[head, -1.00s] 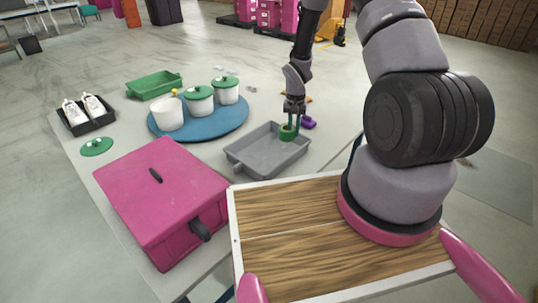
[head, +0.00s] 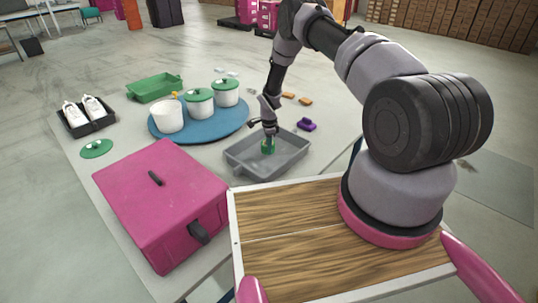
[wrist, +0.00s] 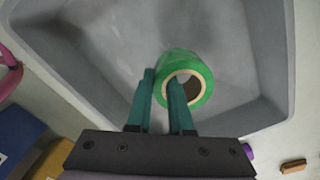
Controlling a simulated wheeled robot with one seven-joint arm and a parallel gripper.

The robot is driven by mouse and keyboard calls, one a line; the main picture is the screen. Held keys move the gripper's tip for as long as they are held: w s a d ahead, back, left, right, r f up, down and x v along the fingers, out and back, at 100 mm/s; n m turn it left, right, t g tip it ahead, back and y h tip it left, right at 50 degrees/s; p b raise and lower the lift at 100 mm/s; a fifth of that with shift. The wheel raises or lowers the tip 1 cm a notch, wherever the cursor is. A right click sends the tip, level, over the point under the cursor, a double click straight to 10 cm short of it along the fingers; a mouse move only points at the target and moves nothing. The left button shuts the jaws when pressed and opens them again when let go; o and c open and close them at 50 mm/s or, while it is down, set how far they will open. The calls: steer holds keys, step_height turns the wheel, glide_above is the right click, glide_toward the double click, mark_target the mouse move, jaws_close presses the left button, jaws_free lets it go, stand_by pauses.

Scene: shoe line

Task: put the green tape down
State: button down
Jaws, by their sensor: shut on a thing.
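The green tape (head: 268,147) is a green roll with a pale core. It also shows in the wrist view (wrist: 174,63), where its open centre faces partly toward the camera. My gripper (head: 268,137) is shut on the tape, with its teal fingers (wrist: 162,95) on the roll's near-left wall. The tape is over the inside of the grey tray (head: 242,166). I cannot tell whether it touches the tray's floor. The tray also fills much of the wrist view (wrist: 55,60).
A pink box (head: 125,189) with black handles stands left of the tray. A blue round mat (head: 214,133) behind holds a white tub (head: 168,116) and two green-lidded tubs. A purple item (head: 307,125) and orange blocks lie to the right. A green tray (head: 152,92) is at the back.

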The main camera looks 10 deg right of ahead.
steer(key=shift+f, duration=1.8)
steer(key=c, duration=0.8)
jaws_free()
steer(key=shift+f, duration=0.15)
